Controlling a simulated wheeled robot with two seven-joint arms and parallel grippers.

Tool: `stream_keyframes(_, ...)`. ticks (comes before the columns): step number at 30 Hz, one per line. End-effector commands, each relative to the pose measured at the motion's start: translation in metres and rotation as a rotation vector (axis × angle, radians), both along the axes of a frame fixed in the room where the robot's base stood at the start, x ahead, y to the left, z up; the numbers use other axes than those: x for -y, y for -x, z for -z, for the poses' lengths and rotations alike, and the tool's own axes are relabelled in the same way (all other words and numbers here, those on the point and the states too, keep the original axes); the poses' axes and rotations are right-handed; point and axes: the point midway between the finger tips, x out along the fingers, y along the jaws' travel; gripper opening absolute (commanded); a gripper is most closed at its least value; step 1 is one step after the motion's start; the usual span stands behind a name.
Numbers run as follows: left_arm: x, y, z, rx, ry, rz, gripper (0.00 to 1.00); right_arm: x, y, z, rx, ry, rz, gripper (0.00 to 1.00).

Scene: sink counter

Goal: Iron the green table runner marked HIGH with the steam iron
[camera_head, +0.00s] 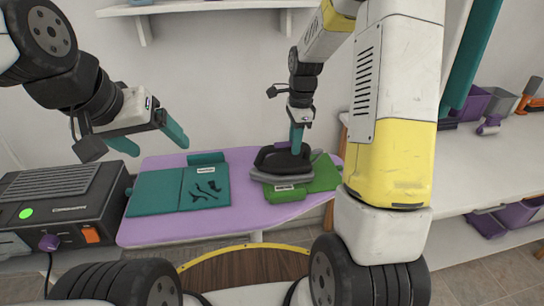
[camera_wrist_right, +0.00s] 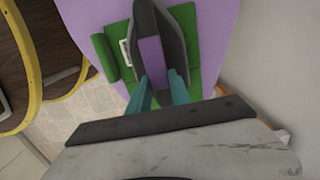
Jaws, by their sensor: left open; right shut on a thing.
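The green table runner (camera_head: 322,176) lies on the right part of the purple ironing board (camera_head: 250,216), with a rolled front end bearing a small label (camera_head: 284,188) too small to read. The dark grey steam iron (camera_head: 270,162) rests on or just above the runner; I cannot tell which. My right gripper (camera_head: 297,140) is shut on the iron's handle from above. In the right wrist view, the teal fingers (camera_wrist_right: 163,88) meet the iron (camera_wrist_right: 177,30), with the green runner (camera_wrist_right: 208,72) around it. My left gripper (camera_head: 155,140) is open and empty above the board's left end.
A teal cloth (camera_head: 155,192) with a label and dark marks lies flat on the board's left half. A black steam station (camera_head: 62,205) stands at the left. A white counter (camera_head: 490,175) with bins is at the right. A wall shelf (camera_head: 210,8) hangs above.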

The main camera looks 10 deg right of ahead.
Motion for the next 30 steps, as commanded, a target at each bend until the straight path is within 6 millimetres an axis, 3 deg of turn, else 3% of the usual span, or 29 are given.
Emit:
stream_keyframes(18,0.000,0.000,0.000,0.000,0.000,0.000,0.80,-0.002,-0.048,0.001,0.003,0.000,-0.001,0.00)
stream_keyframes(30,0.000,0.000,0.000,0.000,0.000,0.000,0.80,-0.002,-0.051,0.000,0.003,0.000,0.000,0.00)
